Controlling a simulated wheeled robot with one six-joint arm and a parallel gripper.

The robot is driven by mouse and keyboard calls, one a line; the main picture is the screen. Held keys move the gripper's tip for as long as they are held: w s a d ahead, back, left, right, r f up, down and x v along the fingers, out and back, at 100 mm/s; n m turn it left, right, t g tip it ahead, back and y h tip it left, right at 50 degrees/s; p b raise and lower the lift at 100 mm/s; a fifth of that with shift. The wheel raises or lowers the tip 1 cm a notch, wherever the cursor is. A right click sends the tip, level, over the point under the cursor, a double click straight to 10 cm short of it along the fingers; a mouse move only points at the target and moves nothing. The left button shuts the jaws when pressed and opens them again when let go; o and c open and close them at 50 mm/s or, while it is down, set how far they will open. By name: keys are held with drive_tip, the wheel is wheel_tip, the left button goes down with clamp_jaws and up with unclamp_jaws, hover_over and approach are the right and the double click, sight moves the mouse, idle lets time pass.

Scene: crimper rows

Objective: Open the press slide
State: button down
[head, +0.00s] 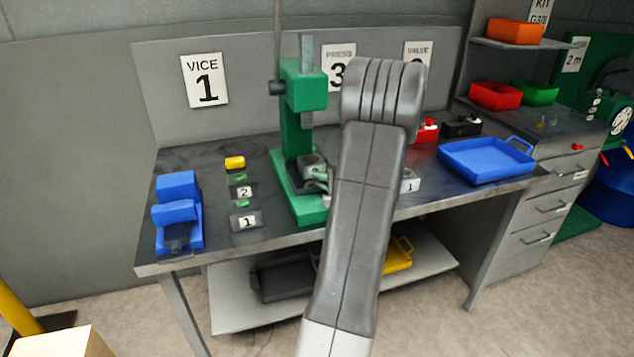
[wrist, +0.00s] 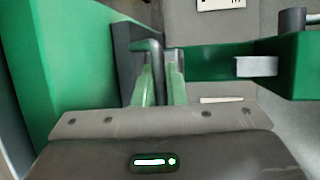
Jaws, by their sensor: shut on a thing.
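The green press (head: 304,92) stands on the workbench, partly covered by my arm in the head view. Its slide, a grey block (head: 311,160), sits low at the front of the press, above the green base. My gripper (wrist: 162,85), with pale green fingers, is shut on this handle. In the head view only a little of the gripper (head: 321,179) shows beside my arm. How far the slide stands open cannot be told.
A blue vice (head: 178,212) stands at the bench's left end. A blue tray (head: 487,160) is at the right.

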drive_tip(key=s+d+b, duration=0.3)
drive_tip(key=s+b, duration=0.3)
drive_tip(key=s, duration=0.5)
drive_tip(key=shift+s+d, duration=0.3)
drive_tip(key=shift+d, duration=0.05)
drive_tip(key=c, duration=1.8)
unclamp_jaws()
drive_tip(key=b+v, duration=0.1)
drive_tip(key=v, duration=1.2)
drive_tip(key=shift+s+d+b, duration=0.25)
drive_tip(key=shift+b, duration=0.05)
drive_tip(key=shift+w+a, duration=0.1)
